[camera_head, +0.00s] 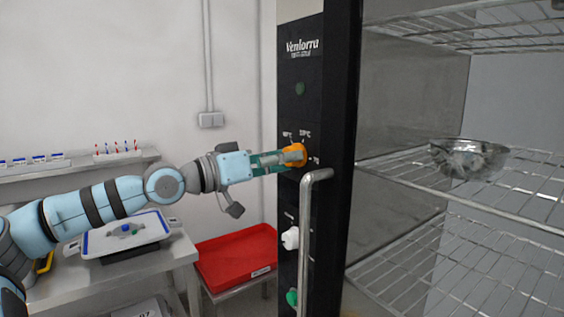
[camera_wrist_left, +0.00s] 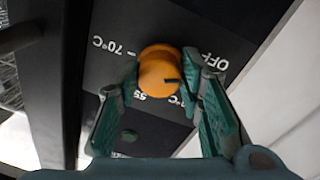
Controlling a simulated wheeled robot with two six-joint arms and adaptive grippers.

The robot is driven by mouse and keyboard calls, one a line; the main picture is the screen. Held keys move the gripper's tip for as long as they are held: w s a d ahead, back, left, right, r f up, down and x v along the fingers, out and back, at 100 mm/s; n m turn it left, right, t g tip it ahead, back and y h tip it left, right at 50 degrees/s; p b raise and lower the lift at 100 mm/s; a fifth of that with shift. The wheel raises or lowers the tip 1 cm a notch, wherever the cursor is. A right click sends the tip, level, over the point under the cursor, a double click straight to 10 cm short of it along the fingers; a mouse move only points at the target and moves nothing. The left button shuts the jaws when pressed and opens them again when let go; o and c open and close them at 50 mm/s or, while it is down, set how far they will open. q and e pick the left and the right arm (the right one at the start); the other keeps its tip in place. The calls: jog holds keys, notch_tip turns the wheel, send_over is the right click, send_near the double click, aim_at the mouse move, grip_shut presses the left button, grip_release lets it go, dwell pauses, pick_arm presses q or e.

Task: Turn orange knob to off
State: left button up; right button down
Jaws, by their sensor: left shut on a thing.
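The orange knob (camera_head: 299,153) is on the black control panel (camera_head: 305,100) of the tall cabinet, among temperature marks. My left gripper (camera_head: 289,157) is shut on it from the left. In the left wrist view the knob (camera_wrist_left: 158,70) sits between the two green fingers (camera_wrist_left: 161,80). The word OFF shows to its upper right, 70°C to its upper left, and 55 below it. A short dark line on the knob's face points right, between OFF and a partly hidden °C mark. My right gripper is not in view.
A vertical metal handle (camera_head: 306,240) stands just below the knob. A white knob (camera_head: 290,238) and a green knob (camera_head: 292,297) sit lower on the panel. The cabinet's wire shelves hold a metal bowl (camera_head: 468,157). A red tray (camera_head: 236,258) is at lower left.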

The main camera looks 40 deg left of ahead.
pick_arm(q)
jog(key=shift+n, duration=0.6)
jog(key=o, duration=1.2)
jog(key=shift+w, duration=0.1)
jog(key=shift+c, duration=0.2)
